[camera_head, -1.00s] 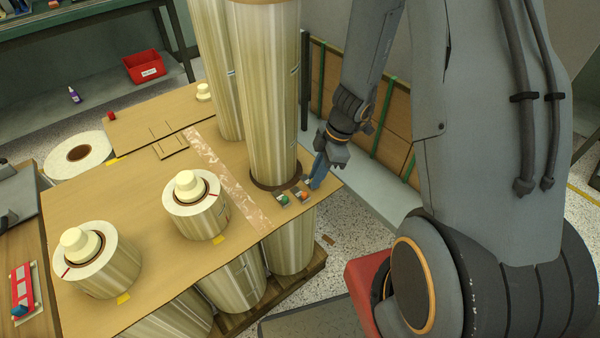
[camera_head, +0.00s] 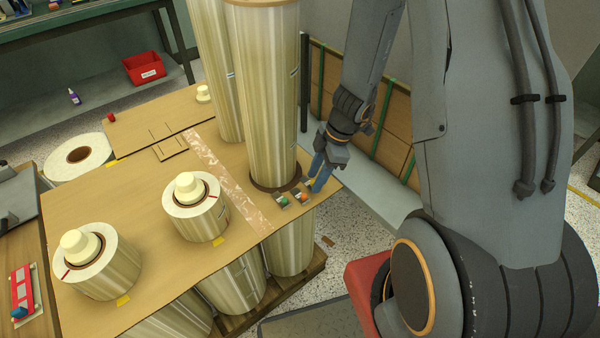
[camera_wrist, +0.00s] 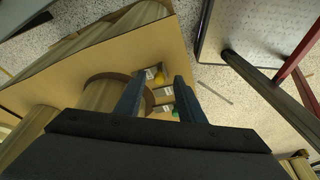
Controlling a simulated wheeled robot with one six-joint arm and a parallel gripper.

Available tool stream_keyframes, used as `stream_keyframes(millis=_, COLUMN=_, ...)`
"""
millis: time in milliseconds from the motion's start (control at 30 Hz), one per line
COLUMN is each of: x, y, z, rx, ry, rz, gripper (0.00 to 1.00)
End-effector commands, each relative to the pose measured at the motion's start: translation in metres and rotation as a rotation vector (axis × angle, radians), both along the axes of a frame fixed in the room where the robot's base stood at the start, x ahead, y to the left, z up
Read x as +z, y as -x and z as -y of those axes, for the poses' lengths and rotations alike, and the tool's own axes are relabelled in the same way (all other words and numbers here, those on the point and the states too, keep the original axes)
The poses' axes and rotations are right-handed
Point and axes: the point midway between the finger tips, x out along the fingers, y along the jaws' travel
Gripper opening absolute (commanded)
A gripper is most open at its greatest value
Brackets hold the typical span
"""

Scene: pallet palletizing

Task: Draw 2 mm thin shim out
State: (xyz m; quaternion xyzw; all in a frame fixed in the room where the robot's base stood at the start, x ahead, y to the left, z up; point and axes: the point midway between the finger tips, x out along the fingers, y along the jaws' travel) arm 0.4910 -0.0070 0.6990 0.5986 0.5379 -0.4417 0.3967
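Small grey shims with coloured ends stick out at the foot of the tall cream roll (camera_head: 265,100), near the board's edge. One has a green end (camera_head: 283,201) and one an orange end (camera_head: 302,197). In the wrist view, the orange-ended shim (camera_wrist: 156,75) and the green-ended shim (camera_wrist: 166,109) show near and between my fingertips. Which one is 2 mm thin I cannot tell. My gripper (camera_head: 313,188) is beside the orange-ended shim, its two blue fingers apart. In the wrist view my gripper (camera_wrist: 157,85) is open, with nothing visibly clamped.
The roll stands on a brown board (camera_head: 130,215) over more rolls on a wooden pallet (camera_head: 305,270). Two short rolls with cream plugs (camera_head: 195,210) stand to the left. A brown panel with green straps (camera_head: 395,130) is behind my arm. A red bin (camera_head: 145,67) sits far left.

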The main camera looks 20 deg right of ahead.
Motion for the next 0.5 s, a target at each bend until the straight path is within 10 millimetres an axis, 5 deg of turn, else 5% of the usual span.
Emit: stream_keyframes(millis=500, x=0.025, y=0.000, z=0.000, rx=-0.001, ry=-0.001, rz=0.000, gripper=0.36)
